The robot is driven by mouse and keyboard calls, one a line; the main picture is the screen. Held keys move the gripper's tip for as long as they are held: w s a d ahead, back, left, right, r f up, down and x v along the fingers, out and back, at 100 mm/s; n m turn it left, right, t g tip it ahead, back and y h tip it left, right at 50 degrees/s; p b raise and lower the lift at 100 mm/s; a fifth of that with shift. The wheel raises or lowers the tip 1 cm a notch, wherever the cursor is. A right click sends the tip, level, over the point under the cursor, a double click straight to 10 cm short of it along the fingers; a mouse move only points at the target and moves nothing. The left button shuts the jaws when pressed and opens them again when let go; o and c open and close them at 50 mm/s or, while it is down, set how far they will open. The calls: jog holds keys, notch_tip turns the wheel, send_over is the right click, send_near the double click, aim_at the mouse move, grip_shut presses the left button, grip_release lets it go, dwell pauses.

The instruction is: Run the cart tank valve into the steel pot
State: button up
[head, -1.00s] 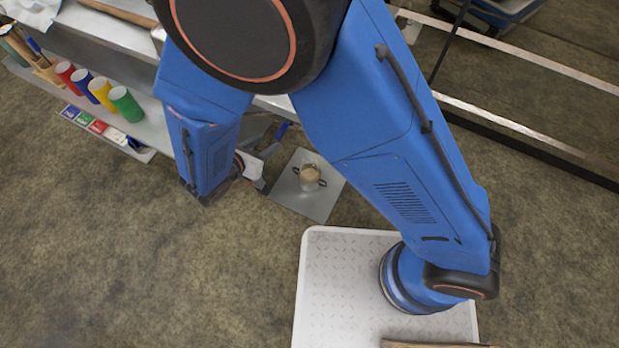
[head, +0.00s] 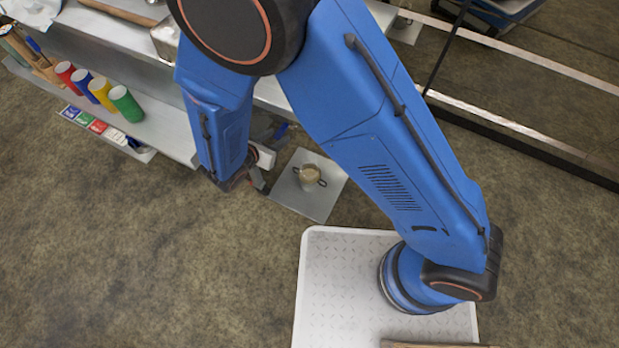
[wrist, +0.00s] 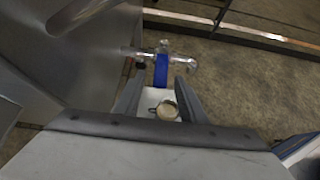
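The cart tank valve is a metal fitting with a blue handle (wrist: 161,68), at the side of the steel tank (wrist: 75,65) in the wrist view. A small blue piece of it (head: 281,131) shows beside my arm in the head view. My gripper (wrist: 157,80) is open, its two fingers apart, with the blue handle between or just beyond the tips; contact cannot be told. The steel pot (head: 309,178), tan inside with dark side handles, stands on a square plate (head: 322,206). In the wrist view the pot (wrist: 166,111) shows below, between the fingers.
A steel bench shelf (head: 170,125) at the left holds several coloured bottles, including a green one (head: 126,103). Colour cards (head: 95,125) lie at its edge. A metal rail (head: 510,138) crosses the upper right. The floor (head: 150,260) at lower left is clear.

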grip_shut()
jog(key=shift+s+d+n+t+y, duration=0.15)
jog(key=shift+s+d+n+y, duration=0.05)
jog(key=shift+d+n+y, duration=0.5)
jog(key=shift+s+d+n+t+y, duration=0.15)
jog(key=shift+d+n+y, duration=0.35)
jog(key=shift+n+y, duration=0.25)
jog(key=shift+d, duration=0.1)
jog(key=shift+d+n+y, duration=1.1)
jog(key=shift+n+y, duration=0.25)
jog(key=shift+n, duration=0.1)
